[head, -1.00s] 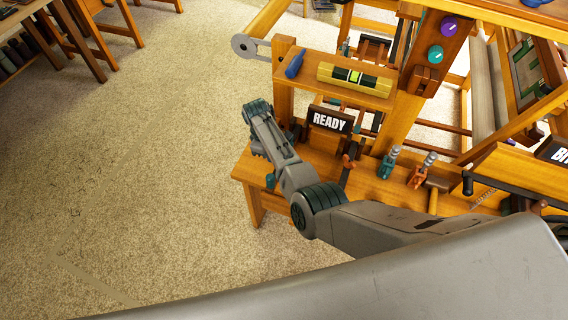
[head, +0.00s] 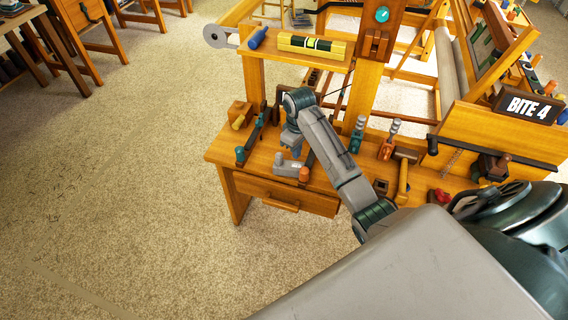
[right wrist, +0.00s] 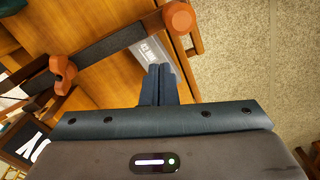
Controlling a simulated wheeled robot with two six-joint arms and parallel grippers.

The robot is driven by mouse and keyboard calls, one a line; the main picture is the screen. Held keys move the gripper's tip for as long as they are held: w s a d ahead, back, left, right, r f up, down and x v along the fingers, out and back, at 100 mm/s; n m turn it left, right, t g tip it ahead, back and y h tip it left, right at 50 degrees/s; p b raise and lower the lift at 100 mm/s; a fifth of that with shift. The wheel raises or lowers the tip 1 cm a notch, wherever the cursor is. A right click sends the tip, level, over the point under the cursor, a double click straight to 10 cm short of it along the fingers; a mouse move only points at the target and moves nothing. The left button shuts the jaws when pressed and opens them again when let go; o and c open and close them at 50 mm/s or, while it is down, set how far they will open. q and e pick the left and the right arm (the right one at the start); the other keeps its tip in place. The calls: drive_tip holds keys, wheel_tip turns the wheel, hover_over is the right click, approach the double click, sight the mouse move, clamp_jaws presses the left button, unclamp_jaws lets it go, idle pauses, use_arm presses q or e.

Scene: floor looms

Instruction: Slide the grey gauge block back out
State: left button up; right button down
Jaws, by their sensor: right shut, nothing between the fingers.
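The grey gauge block (right wrist: 150,52) shows in the right wrist view as a pale grey bar with white lettering, lying beside a dark strip with orange knobs. Part of it is hidden by the strip and my fingers. In the head view a pale grey piece (head: 288,166), which looks like the block, lies on the wooden bench below my right gripper. My right gripper (right wrist: 160,72) is shut and empty, its fingertips close to the block; I cannot tell whether they touch. It also shows in the head view (head: 292,148), pointing down. My left gripper is not in view.
An orange knob (head: 304,174) stands beside the grey piece. Clamps (head: 357,134) and a mallet (head: 403,180) are to the right on the bench. A loom post (head: 368,85) rises behind. The carpeted floor (head: 130,200) at left is clear.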

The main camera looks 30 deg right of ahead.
sight(278, 154)
drive_tip(key=f, duration=0.7)
drive_tip(key=shift+s+f, duration=0.2)
drive_tip(key=w, duration=0.1)
drive_tip(key=w+a+p, duration=0.1)
drive_tip(key=shift+w, duration=0.3)
drive_tip(key=shift+w+a, duration=0.25)
drive_tip(key=shift+w, duration=0.4)
drive_tip(key=shift+w+a, duration=0.15)
drive_tip(key=shift+w, duration=0.25)
drive_tip(key=shift+w+a+b, duration=0.25)
drive_tip(key=shift+w, duration=0.3)
drive_tip(key=shift+w+a+b, duration=0.2)
drive_tip(key=shift+w+b, duration=0.05)
drive_tip(key=shift+w, duration=0.25)
drive_tip(key=shift+w+a, duration=0.15)
drive_tip(key=shift+w, duration=0.25)
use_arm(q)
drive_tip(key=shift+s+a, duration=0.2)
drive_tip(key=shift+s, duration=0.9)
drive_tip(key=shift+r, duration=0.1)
use_arm(e)
drive_tip(key=shift+s, duration=0.1)
